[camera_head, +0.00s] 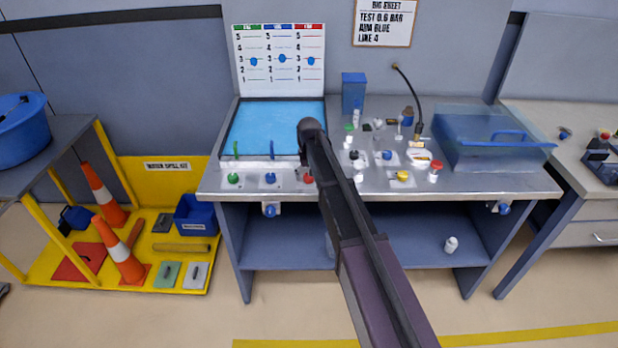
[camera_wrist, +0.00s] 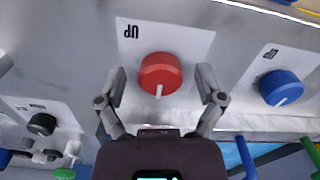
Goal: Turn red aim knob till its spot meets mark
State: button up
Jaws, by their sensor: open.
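The red knob (camera_wrist: 160,73) sits on a white plate (camera_wrist: 190,40) lettered "UP" in the wrist view, with a white pointer line towards the picture's bottom. My gripper (camera_wrist: 162,82) is open, one finger on each side of the knob, with visible gaps. In the head view the red knob (camera_head: 308,178) is at the bench's front edge, partly behind my arm. A white chart (camera_head: 278,85) behind has green, blue and red headed columns with numbered lines. A blue spot (camera_head: 310,61) lies in the red column near line 3. I cannot tell which line is the mark.
A blue knob (camera_wrist: 281,88) and a black knob (camera_wrist: 42,124) flank the red one in the wrist view. A green knob (camera_head: 233,178) is further left on the bench. A blue basin (camera_head: 262,128) lies behind. Bottles and small fittings crowd the bench to the right.

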jog(key=c, duration=1.1)
jog(key=shift+c, duration=0.2)
jog(key=shift+m, duration=0.3)
jog(key=m, duration=0.3)
jog(key=shift+m, duration=1.8)
